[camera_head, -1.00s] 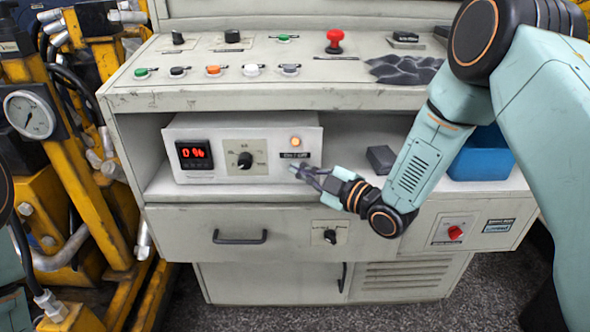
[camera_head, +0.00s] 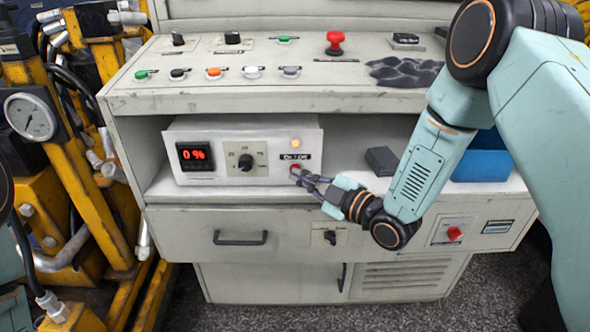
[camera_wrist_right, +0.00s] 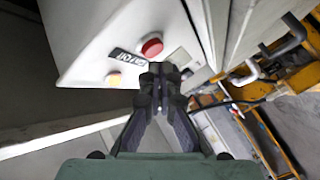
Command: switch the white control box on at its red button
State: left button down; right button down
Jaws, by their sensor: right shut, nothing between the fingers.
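The white control box (camera_head: 222,138) sits on the shelf of the grey console. Its display (camera_head: 194,155) reads 0% in red, with a black knob (camera_head: 245,162) beside it. An orange lamp (camera_head: 296,143) sits above the On/Off label. The red button (camera_head: 295,168) is below that label, partly hidden by my fingertips. The red button also shows in the right wrist view (camera_wrist_right: 152,46), just beyond the fingertips. My right gripper (camera_head: 300,177) is shut and empty, pointing at the box front by the button; I cannot tell whether it touches. My left gripper is out of view.
A dark block (camera_head: 381,161) and a blue bin (camera_head: 482,157) stand on the shelf to the right. The console top (camera_head: 180,99) overhangs the box. A drawer (camera_head: 185,225) lies below. Yellow machinery (camera_head: 75,150) stands at the left.

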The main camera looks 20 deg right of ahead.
jog(key=shift+s+a+p, duration=0.15)
jog(key=shift+s+a, duration=0.05)
jog(key=shift+s, duration=0.55)
jog(key=shift+s+a+p, duration=0.2)
jog(key=shift+s+a, duration=0.05)
jog(key=shift+s, duration=0.45)
jog(key=shift+s+a+p, duration=0.15)
jog(key=shift+s+a, duration=0.05)
jog(key=shift+s, duration=0.55)
jog(key=c, duration=2)
grip_release()
jog(key=shift+c, duration=0.2)
